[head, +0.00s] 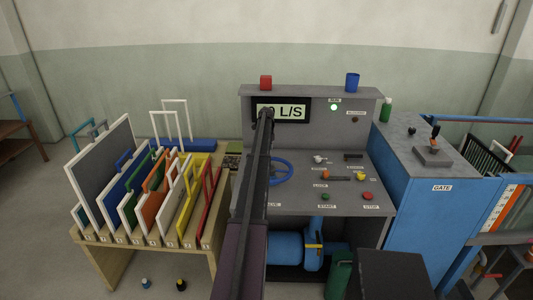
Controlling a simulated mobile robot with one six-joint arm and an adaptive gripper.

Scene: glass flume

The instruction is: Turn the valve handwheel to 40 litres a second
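The blue valve handwheel (285,163) is on the grey console's sloping panel, in the head view. My arm crosses in front of it and hides its left part. The display (297,111) above shows "0 L/S"; the digit before the zero is mostly hidden by the arm's far end. My gripper (266,113) seems to be at that far end, in front of the display in the picture. Its fingers are too small and dark to make out, and I cannot tell whether it touches anything.
A green lamp (334,107) is lit. The panel has several knobs and buttons, among them a green (326,197) and a red one (367,196). A rack of coloured framed plates (150,240) stands left, a blue gate cabinet (440,210) right. A red block (266,82) and blue cup (352,81) sit on top.

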